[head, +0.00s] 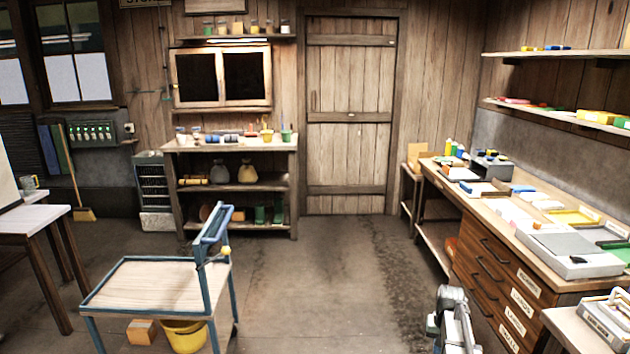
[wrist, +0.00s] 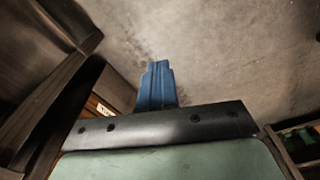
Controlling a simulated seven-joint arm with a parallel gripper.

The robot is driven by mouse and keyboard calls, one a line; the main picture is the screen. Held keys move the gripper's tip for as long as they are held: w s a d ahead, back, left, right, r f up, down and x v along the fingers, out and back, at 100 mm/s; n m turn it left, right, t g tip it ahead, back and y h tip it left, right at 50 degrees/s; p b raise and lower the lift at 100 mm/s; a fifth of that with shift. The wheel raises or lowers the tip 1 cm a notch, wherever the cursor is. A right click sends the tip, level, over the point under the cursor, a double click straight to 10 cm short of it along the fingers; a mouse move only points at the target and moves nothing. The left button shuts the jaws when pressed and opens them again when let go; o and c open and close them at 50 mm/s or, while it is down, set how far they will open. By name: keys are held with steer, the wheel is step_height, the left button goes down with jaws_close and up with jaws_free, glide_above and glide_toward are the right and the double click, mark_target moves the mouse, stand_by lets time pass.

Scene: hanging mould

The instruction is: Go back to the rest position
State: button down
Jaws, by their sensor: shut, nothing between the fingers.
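My gripper (wrist: 157,68) shows in the wrist view as two blue fingers side by side. They are shut together, with nothing between them. The fingers stick out past a black bar with bolts and hang over bare concrete floor, touching nothing that I can see. In the head view, part of my grey arm stands at the bottom, right of centre; the fingers cannot be made out there.
A drawer bench (head: 490,255) with labelled fronts stands close to the right of my arm. A small bench (head: 590,330) is at the lower right. A blue-framed cart (head: 150,285) stands left. The concrete floor (head: 320,280) between is clear, up to the wooden door (head: 348,120).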

steer(key=s+a+f+n, duration=0.2)
steer(key=s+a+f, duration=0.2)
steer(key=s+a, duration=0.6)
steer(key=s+a+f+n, duration=0.2)
steer(key=s+a+f, duration=0.4)
steer(key=a, duration=0.7)
steer(key=s+f+g, duration=0.3)
steer(key=s+f, duration=0.6)
steer(key=s, duration=0.6)
steer(key=s+f+g, duration=0.4)
steer(key=s+f, duration=0.6)
steer(key=s, duration=0.5)
